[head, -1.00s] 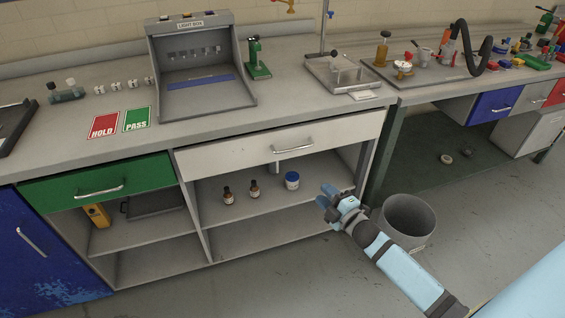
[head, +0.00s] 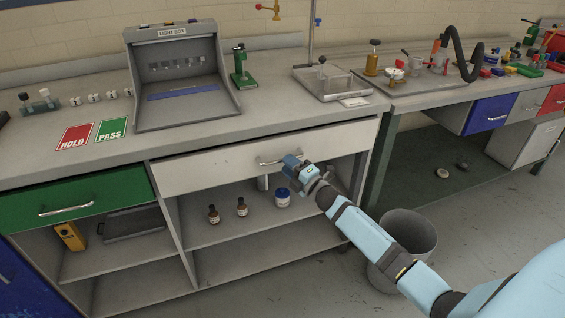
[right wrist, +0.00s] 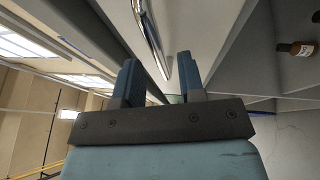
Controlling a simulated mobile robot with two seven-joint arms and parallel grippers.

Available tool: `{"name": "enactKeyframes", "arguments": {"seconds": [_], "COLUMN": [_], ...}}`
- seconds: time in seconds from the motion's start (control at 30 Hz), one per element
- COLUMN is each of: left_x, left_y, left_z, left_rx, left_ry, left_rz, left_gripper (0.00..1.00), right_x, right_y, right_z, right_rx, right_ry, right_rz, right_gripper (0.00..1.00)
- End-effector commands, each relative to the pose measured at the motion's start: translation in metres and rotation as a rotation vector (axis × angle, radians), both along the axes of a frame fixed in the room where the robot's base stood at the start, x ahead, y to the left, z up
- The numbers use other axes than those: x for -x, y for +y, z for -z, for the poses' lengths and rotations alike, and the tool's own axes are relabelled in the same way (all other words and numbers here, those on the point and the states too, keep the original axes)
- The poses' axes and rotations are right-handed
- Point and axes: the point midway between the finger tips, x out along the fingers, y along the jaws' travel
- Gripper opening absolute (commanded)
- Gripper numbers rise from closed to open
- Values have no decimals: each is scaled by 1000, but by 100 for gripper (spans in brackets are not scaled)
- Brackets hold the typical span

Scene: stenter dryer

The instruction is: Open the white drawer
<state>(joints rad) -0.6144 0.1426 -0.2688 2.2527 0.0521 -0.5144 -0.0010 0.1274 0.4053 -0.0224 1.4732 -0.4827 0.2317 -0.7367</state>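The white drawer (head: 215,169) is in the middle of the bench front in the head view and looks shut. Its silver bar handle (head: 268,162) is on the front, partly hidden at its right end by my right gripper (head: 288,164). In the right wrist view the two fingers of my right gripper (right wrist: 158,78) are apart. The handle (right wrist: 148,30) lies ahead, with its near end in line with the gap between the fingers; I cannot tell if they touch it. My left gripper is not in view.
A green drawer (head: 100,192) is left of the white one. Bottles (head: 213,214) and a white jar (head: 282,198) with a blue lid stand on the shelf below. A grey bin (head: 412,232) stands on the floor beside my right arm. A light box (head: 180,112) stands on the bench.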

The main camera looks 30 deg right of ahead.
Motion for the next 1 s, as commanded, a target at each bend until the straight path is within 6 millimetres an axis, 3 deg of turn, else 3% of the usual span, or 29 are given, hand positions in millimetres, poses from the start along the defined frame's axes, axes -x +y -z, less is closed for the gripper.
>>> {"name": "enactKeyframes", "arguments": {"seconds": [0.2, 0.57, 0.73, 1.0], "left_x": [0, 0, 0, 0], "left_y": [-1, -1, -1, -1], "left_z": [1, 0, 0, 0], "left_rx": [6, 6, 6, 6], "left_ry": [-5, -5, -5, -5], "left_rz": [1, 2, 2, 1], "left_gripper": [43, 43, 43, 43], "right_x": [-26, -31, -31, -30], "right_y": [4, 5, 5, 6], "right_z": [-4, -5, -5, -5], "right_rx": [0, -1, -1, -2], "right_ry": [0, 1, 1, 1], "right_rz": [1, 1, 1, 0], "right_gripper": [36, 36, 2, 0]}}
